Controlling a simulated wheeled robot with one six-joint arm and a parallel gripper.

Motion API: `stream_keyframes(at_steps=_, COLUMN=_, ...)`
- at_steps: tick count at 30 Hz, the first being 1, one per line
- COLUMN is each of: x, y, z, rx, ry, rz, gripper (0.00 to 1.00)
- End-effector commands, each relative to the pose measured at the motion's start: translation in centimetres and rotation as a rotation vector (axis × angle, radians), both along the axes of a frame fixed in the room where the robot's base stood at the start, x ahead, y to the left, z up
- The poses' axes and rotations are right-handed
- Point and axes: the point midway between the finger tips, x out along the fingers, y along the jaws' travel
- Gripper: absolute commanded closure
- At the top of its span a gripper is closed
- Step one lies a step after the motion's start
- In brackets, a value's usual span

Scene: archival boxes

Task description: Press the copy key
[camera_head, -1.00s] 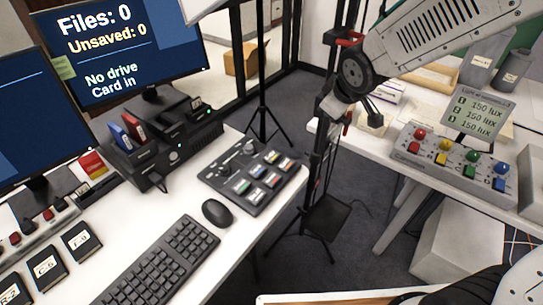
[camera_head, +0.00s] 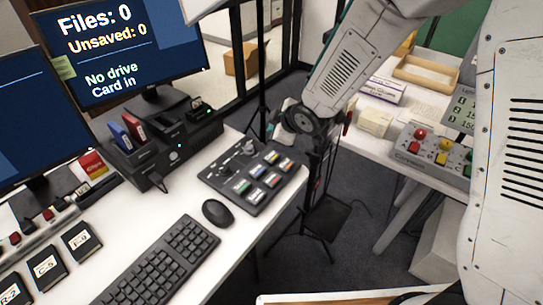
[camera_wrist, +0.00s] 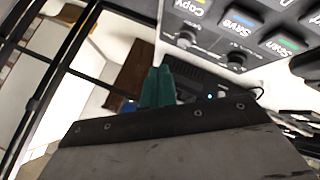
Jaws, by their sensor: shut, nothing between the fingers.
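The copy key (camera_wrist: 188,7) is at the upper edge of the wrist view, with a yellow stripe and the label "Copy". It is on the dark control panel (camera_wrist: 212,48), beside the Save key (camera_wrist: 240,20) and the Scan key (camera_wrist: 285,43). In the head view the panel (camera_head: 228,178) lies on the white desk, and the copy key (camera_head: 271,157) seems to be at its far end. My gripper (camera_wrist: 158,72) has teal fingertips that are shut and empty. In the head view my gripper (camera_head: 270,131) appears above and beyond the panel's far edge, apart from the keys.
A mouse (camera_head: 217,212) and keyboard (camera_head: 160,262) lie in front of the panel. A dark card-reader dock (camera_head: 160,155) and a monitor (camera_head: 125,45) stand behind. A tripod stand (camera_head: 325,215) is right of the desk. A light control box (camera_head: 425,160) sits on the right table.

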Motion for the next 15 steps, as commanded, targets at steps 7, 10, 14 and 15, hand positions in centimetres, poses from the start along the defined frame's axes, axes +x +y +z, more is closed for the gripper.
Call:
stream_keyframes(at_steps=7, x=-0.1, y=-0.1, z=-3.3, rx=-0.001, ry=0.005, rz=-0.003, gripper=1.00)
stream_keyframes(at_steps=10, x=-0.1, y=-0.1, z=-4.7, rx=0.000, ry=0.005, rz=-0.003, gripper=1.00)
stream_keyframes(at_steps=14, x=0.0, y=-0.1, z=-6.3, rx=-0.001, ry=0.004, rz=-0.003, gripper=1.00)
stream_keyframes(at_steps=15, x=0.0, y=-0.1, z=-6.7, rx=-0.001, ry=0.003, rz=-0.003, gripper=1.00)
